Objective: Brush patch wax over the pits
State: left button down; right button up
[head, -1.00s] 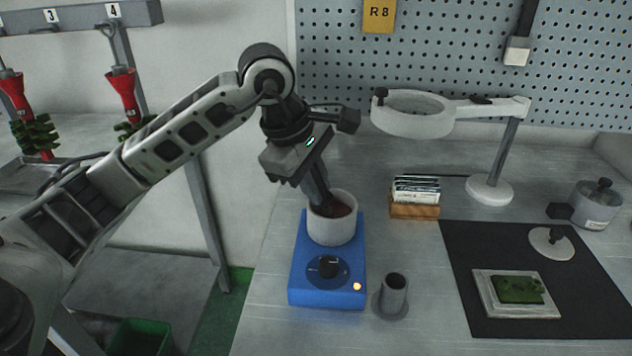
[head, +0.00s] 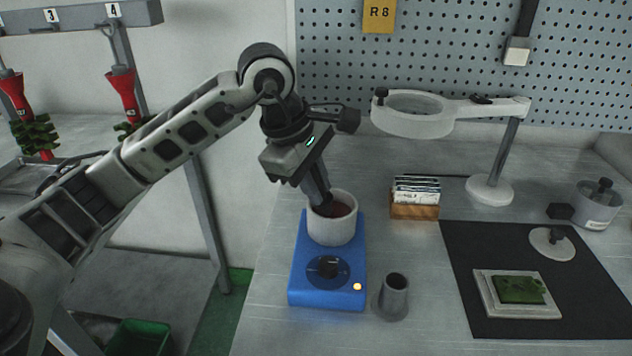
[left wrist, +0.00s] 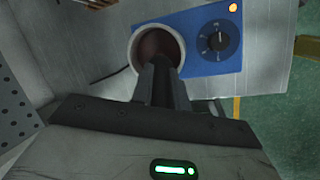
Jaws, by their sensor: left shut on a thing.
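The white wax pot (head: 331,226) holds dark red wax and stands on the blue heater (head: 307,285), whose orange lamp is lit. My left gripper (head: 326,199) points down into the pot's mouth and is shut on a thin thing, the brush by the task, which the fingers and pot hide. In the left wrist view the fingers (left wrist: 163,82) reach over the rim of the pot (left wrist: 132,50). A green wax piece (head: 519,289) lies on a pale plate (head: 487,306) on the dark mat; pits are too small to make out. My right gripper is not in view.
A grey cup (head: 394,290) stands right of the heater. A card box (head: 414,210), a magnifier lamp (head: 411,121), a round white disc with a knob (head: 551,244) and a lidded metal pot (head: 596,208) stand further back. The mat's (head: 465,245) left part is clear.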

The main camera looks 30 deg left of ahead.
pick_arm(q)
jog(key=shift+f, duration=0.1)
jog(key=shift+r+p, duration=2.55)
jog(key=shift+r, duration=1.05)
